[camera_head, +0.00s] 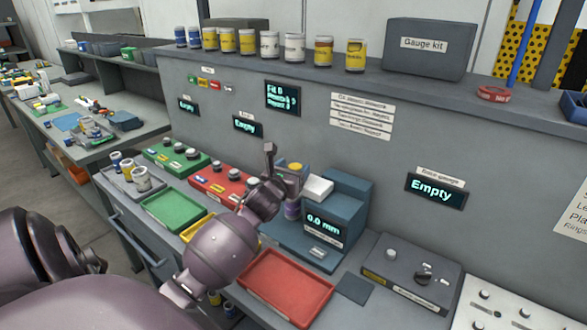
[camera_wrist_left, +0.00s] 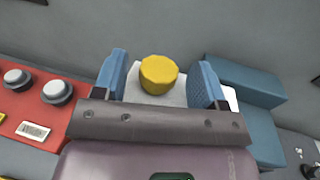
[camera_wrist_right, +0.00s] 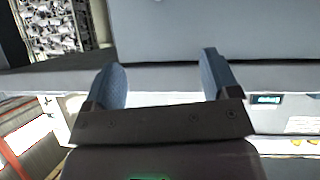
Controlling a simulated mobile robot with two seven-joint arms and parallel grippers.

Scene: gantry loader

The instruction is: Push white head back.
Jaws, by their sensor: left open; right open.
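The white head (camera_head: 318,188) is a pale block on the teal gauge (camera_head: 325,230), whose display reads "0.0 mm". My left gripper (camera_head: 270,165) is beside the gauge, at its left. In the left wrist view the left gripper (camera_wrist_left: 162,85) is open, with a yellow round cap (camera_wrist_left: 158,74) between its blue fingers. A white surface (camera_wrist_left: 133,91) shows around and below the cap. Whether the fingers touch anything I cannot tell. The yellow cap (camera_head: 296,167) also shows just left of the white head in the head view. My right gripper (camera_wrist_right: 165,80) is open and empty.
A red tray (camera_head: 285,288) lies in front of the gauge. Green (camera_head: 175,208) and yellow trays lie further left, near the green and red button boxes. A grey control box (camera_head: 410,272) stands at the right. Several jars and a Gauge kit box (camera_head: 430,48) stand on the shelf.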

